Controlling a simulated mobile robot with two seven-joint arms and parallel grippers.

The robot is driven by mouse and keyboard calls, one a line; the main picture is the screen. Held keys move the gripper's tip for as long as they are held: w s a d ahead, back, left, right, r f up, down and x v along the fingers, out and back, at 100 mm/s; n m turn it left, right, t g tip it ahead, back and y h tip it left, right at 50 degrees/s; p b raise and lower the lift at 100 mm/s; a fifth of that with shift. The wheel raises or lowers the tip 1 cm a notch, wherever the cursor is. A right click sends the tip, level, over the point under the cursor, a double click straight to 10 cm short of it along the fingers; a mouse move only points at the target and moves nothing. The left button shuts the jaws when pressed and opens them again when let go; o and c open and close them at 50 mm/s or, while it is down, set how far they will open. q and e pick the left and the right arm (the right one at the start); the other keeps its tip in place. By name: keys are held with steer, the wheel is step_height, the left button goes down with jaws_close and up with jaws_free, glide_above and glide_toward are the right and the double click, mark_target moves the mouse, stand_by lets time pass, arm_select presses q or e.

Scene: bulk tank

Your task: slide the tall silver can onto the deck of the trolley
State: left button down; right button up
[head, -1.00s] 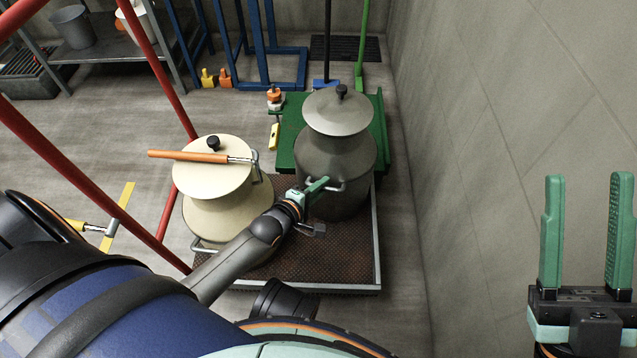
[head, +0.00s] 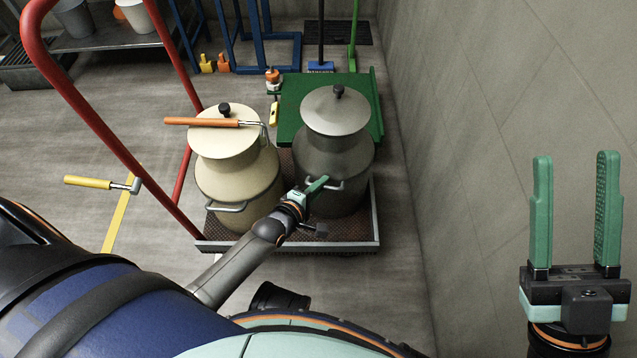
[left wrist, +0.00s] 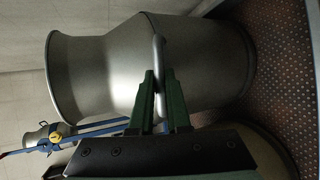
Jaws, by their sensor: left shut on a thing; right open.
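The tall silver can (head: 333,160), dark grey with a domed lid, stands upright at the right of the trolley deck (head: 330,232). Its base appears to be on the deck, with the rear of the base hidden. My left gripper (head: 316,186) is shut on the can's side handle. In the left wrist view the green fingers close around the handle (left wrist: 160,62) of the can (left wrist: 205,60), beside the brown textured deck (left wrist: 288,70). The trolley has a red push frame (head: 100,128) at the left. My right gripper (head: 577,210) is open and empty near the wall.
A cream can (head: 240,180) stands on the deck's left, close to the silver can. An orange-handled rod (head: 202,122) shows across its lid. A green platform (head: 292,105) stands behind the silver can. A tiled wall (head: 500,130) bounds the right. Bare floor (head: 400,290) lies in front.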

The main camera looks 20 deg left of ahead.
arm_select(q)
steer(key=shift+s+d, duration=0.2)
steer(key=shift+s, duration=0.1)
arm_select(e)
steer(key=shift+s+d+r, duration=0.1)
steer(key=shift+s, duration=0.15)
arm_select(q)
steer(key=shift+f, duration=0.1)
steer(key=c, duration=0.8)
jaws_free()
